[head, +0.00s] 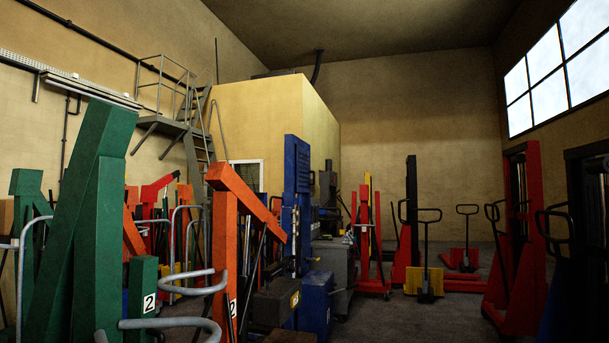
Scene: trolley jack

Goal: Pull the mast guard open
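My gripper is not in view. I cannot tell for certain which part is the mast guard. Several upright masts stand in the head view. A red lift (535,215) with a black mast frame stands at the right, and a dark, partly cut-off mast (571,200) is at the right edge. A tall blue mast (297,185) stands near the middle, with a slim black mast (411,190) further back. No guard shows clearly as open or shut on any of them.
Large green jack (85,225) and orange jack (222,250) crowd the left foreground, with grey curved handles (180,325) low in front. Bare floor (400,322) is free between the blue cabinet (315,303) and the red lift.

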